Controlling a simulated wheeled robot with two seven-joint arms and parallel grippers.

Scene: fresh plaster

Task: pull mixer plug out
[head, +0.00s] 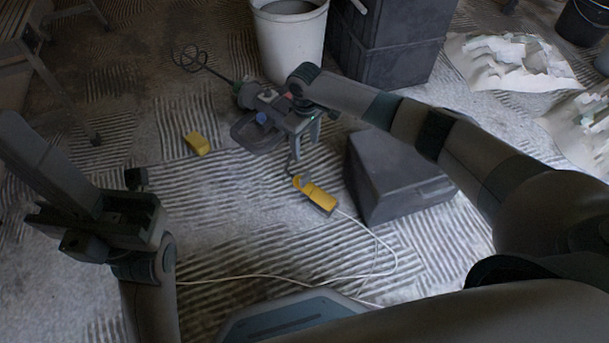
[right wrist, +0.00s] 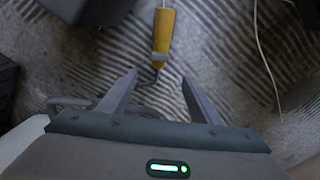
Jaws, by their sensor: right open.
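The mixer (head: 262,118), with a long wire paddle, lies on the floor at the upper middle of the head view. A dark cord runs from it to a yellow connector (head: 318,196), also in the right wrist view (right wrist: 164,32). The plug (right wrist: 160,58) looks like a small grey piece at the connector's near end, where the dark cord enters. My right gripper (head: 306,149) is open and empty, its fingers pointing down beside the mixer. In the wrist view the plug lies just beyond the fingertips (right wrist: 160,86), apart from them. My left gripper (head: 105,222) is at the left; its jaws are unclear.
A white cable (head: 385,262) trails from the connector across the floor. A dark box (head: 385,180) stands right of it. A white bucket (head: 290,40) and stacked dark crates (head: 390,45) stand behind. A yellow block (head: 196,143) lies left on open floor.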

